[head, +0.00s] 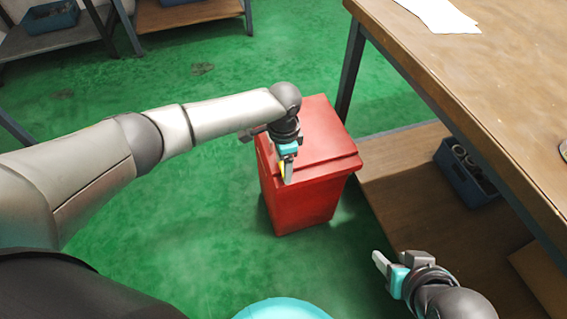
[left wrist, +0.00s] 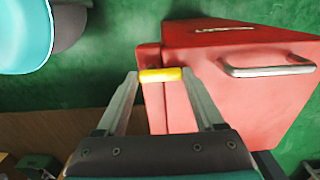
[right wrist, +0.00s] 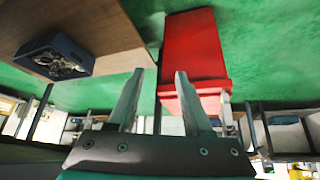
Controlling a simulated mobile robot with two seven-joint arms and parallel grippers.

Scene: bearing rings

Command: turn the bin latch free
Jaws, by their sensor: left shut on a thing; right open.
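The red bin (head: 300,195) stands on the green floor beside the workbench, with its lid down. Its yellow latch (left wrist: 161,75) sits at the lid's edge in the left wrist view; in the head view only a sliver of yellow shows behind my fingers. My left gripper (head: 287,172) is shut on the latch, with one finger at each end of it. My right gripper (head: 386,265) is open and empty, apart from the bin at the lower right. The bin also shows in the right wrist view (right wrist: 193,45).
A metal handle (left wrist: 268,71) sticks out from the bin. The wooden workbench (head: 480,90) stands close on the right. Its lower shelf (head: 425,200) carries a blue box of parts (head: 465,175). Green floor (head: 190,240) is open left of the bin.

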